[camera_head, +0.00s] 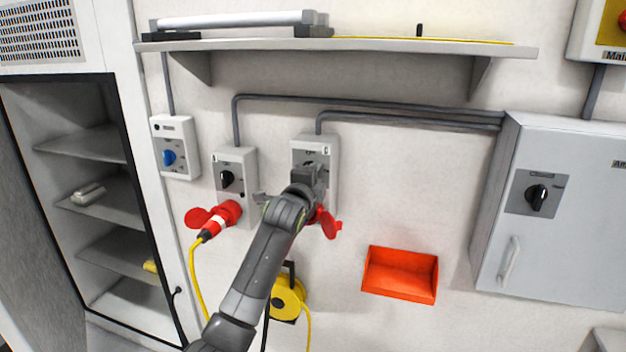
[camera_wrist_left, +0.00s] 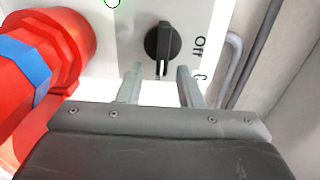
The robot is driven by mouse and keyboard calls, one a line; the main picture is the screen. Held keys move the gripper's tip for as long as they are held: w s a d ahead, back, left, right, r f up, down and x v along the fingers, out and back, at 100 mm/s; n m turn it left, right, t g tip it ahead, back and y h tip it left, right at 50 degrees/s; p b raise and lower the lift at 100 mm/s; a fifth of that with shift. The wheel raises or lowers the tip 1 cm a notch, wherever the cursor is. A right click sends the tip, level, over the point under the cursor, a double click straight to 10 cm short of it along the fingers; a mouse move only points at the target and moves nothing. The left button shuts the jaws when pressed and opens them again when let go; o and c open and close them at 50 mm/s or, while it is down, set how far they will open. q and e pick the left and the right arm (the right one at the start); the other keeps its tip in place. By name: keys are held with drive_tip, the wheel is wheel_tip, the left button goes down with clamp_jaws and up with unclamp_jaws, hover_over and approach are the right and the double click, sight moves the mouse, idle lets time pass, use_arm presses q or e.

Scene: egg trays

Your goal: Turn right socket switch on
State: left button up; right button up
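The right socket box (camera_head: 329,160) is a pale wall unit with a red socket and open red lid (camera_head: 330,226) at its bottom. My left gripper (camera_head: 308,170) is in front of it and hides most of its switch in the head view. In the left wrist view a black rotary switch (camera_wrist_left: 162,43) lies just beyond my left gripper (camera_wrist_left: 160,84), with an OFF marking beside it. The two fingers are apart with nothing between them, and the knob's handle points toward the gap. My right gripper is not in view.
The left socket box (camera_head: 234,160) has a black switch and a red plug (camera_head: 218,219) on a yellow cable. A blue-knobbed box (camera_head: 174,150) hangs left of it. A shelf (camera_head: 400,46) is above, an orange bin (camera_head: 400,275) lower right, a grey cabinet (camera_head: 560,230) at right.

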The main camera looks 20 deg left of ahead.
use_arm(q)
drive_tip(key=shift+s, duration=0.1)
drive_tip(key=s+b, duration=0.5)
drive_tip(key=s, duration=1.2)
drive_tip(key=shift+a, duration=0.3)
